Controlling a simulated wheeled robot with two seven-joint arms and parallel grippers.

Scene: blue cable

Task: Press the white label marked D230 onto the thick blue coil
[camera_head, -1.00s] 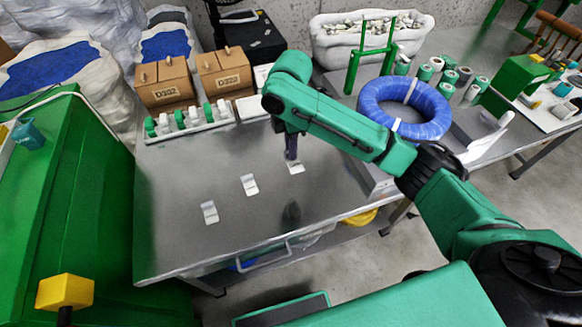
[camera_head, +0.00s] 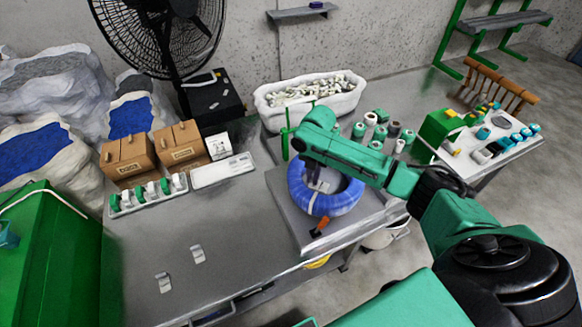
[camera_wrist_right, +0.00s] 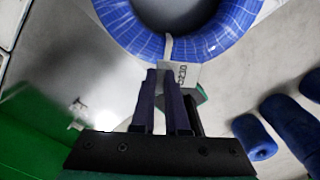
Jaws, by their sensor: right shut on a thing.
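The thick blue coil (camera_head: 341,203) lies flat on a grey plate at the table's right part. It also shows at the top of the right wrist view (camera_wrist_right: 120,22), with a pale tie around it. My right gripper (camera_head: 314,176) is over the coil's left part, pointing down. In the right wrist view, my right gripper (camera_wrist_right: 166,82) is shut on a white label (camera_wrist_right: 183,74) with dark print, seen sideways. The label overlaps the coil's edge in that view; I cannot tell whether they touch. Two other white labels (camera_head: 198,254) (camera_head: 164,282) lie on the table. My left gripper is out of view.
An orange-handled tool (camera_head: 319,228) lies just in front of the coil. A white tub (camera_head: 310,98) and several small spools (camera_head: 371,119) stand behind. Cardboard boxes (camera_head: 127,158) and a white tray (camera_head: 222,170) line the back left. The table's middle is clear.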

